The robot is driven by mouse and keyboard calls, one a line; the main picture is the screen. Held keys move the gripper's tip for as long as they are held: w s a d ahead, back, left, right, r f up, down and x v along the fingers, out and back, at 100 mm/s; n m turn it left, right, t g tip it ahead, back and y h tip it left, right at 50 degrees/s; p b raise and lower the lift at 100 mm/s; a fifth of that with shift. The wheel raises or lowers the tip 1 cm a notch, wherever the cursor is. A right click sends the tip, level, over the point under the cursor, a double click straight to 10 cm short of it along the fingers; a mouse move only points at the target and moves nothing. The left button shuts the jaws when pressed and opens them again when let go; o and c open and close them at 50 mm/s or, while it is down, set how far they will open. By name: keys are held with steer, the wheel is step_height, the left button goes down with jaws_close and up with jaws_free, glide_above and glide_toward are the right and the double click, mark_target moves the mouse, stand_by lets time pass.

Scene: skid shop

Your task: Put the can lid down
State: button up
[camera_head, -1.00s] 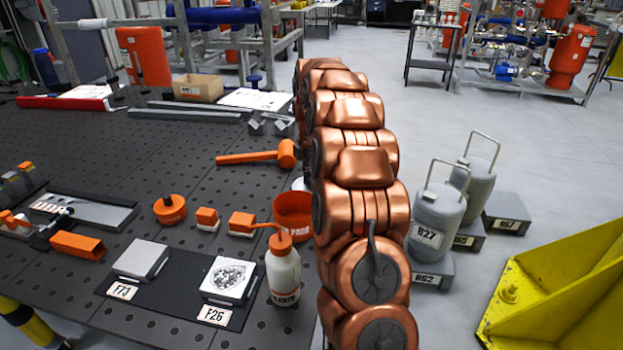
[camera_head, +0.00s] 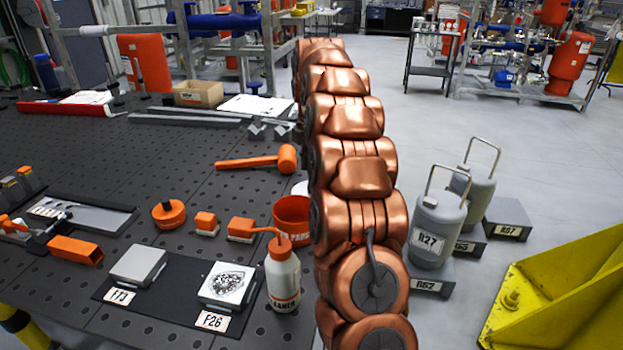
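An orange can (camera_head: 291,218) with lettering on its side stands open on the dark perforated bench, just left of my arm. Part of its right side is hidden by the arm. A pale rounded edge (camera_head: 300,187) shows behind the can against the arm; I cannot tell whether it is the can lid. No lid can be made out for certain. My copper-coloured arm reaches away over the bench's right edge, and its far end and my gripper are hidden behind its own links. I cannot see whether the gripper holds anything.
A white bottle with orange spout (camera_head: 283,278) stands in front of the can. Near it are an orange mallet (camera_head: 258,160), orange-topped blocks (camera_head: 205,222), a round orange piece (camera_head: 169,213) and a dark mat (camera_head: 182,292) with two plates. Grey canisters (camera_head: 437,228) stand right of my arm.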

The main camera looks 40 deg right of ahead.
step_height(320, 180, up, 6)
steer(key=shift+r+b, duration=0.25)
steer(key=shift+b, duration=0.05)
stand_by(0.3)
stand_by(0.6)
